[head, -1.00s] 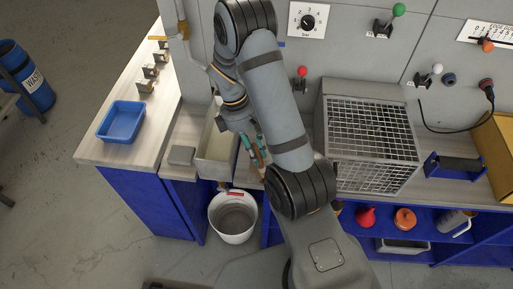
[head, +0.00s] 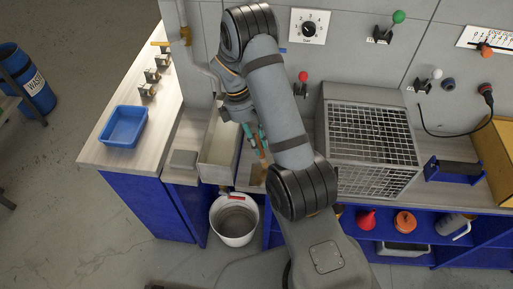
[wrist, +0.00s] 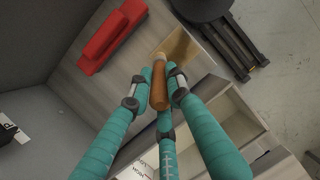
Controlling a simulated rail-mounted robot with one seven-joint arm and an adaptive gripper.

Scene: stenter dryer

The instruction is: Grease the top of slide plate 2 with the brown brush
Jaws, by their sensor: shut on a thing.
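My gripper (wrist: 160,84) has teal fingers shut on the brown handle of a brush (wrist: 161,98). The handle's paler end points away from the wrist, over a brownish-gold patch (wrist: 181,47) on the bench; I cannot tell what it is. In the head view my gripper (head: 257,138) and the brush handle (head: 261,149) are just right of the metal trough, above the bench and partly behind my arm. The bristles are not clearly visible. A row of several small metal pieces (head: 152,76) on the left bench may be the slide plates; no numbers are readable.
A blue tray (head: 123,126) sits on the left bench. A trough (head: 218,150) stands beside my gripper, with a white bucket (head: 234,219) below. A wire cage (head: 370,140) is to the right. A red object (wrist: 110,36) shows in the wrist view.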

